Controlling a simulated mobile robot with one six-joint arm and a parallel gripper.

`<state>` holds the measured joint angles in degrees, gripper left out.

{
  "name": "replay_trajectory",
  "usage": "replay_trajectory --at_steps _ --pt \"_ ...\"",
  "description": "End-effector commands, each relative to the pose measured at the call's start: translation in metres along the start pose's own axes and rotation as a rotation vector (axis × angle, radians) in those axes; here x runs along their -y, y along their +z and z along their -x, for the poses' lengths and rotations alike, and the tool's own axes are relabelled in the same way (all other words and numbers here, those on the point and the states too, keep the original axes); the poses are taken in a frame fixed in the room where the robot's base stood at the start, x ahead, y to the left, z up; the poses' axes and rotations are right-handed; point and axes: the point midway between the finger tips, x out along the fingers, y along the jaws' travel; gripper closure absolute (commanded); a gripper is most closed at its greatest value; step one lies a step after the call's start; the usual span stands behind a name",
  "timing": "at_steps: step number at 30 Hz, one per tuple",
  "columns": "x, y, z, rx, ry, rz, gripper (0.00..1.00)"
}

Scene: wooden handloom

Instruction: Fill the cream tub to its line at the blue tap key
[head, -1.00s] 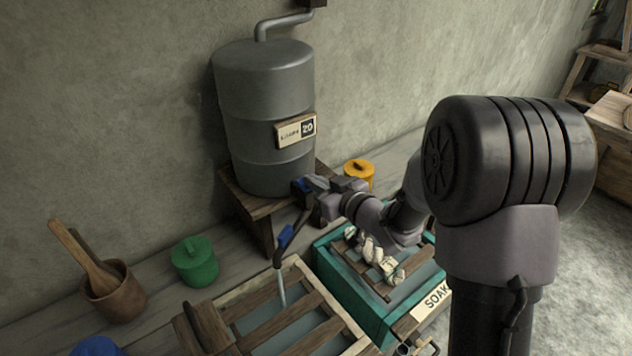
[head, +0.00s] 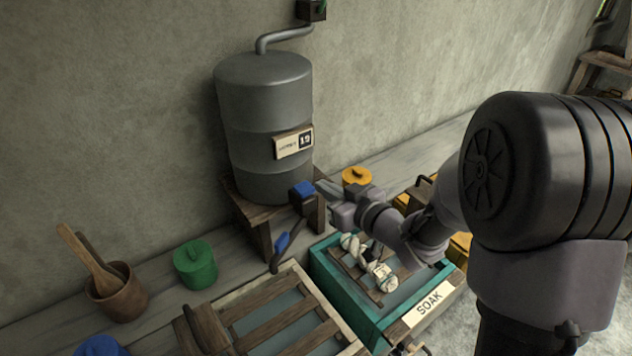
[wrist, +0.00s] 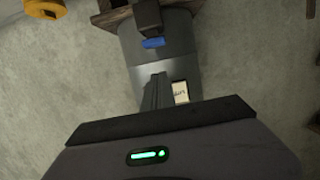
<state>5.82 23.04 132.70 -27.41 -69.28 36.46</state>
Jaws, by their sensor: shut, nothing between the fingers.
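The blue tap key (head: 302,190) sits at the front of the grey barrel's stand. It also shows in the wrist view (wrist: 153,43). A dark spout with a blue band (head: 283,242) slants down from it over the cream tub (head: 357,347). The tub has a pale rim, brown slats and bluish water between them; I cannot make out its line. No stream shows below the spout. My gripper (head: 324,189) is shut and empty, just right of the key and apart from it. In the wrist view, its fingers (wrist: 157,92) point toward the key.
The grey barrel (head: 265,110) bears a plate reading 19. A teal tub (head: 345,296) marked SOAK, with white twisted cloth on slats, stands right of the cream tub. A green canister (head: 195,266), a wooden mortar (head: 117,295) and a yellow canister (head: 357,177) stand on the ledge.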

Motion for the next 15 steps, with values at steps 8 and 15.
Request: replay_trajectory --at_steps 8,15 --pt "-0.001 -0.002 0.034 -0.003 0.002 0.002 1.0" --pt "0.0 -0.002 0.035 -0.003 0.001 0.002 1.0"
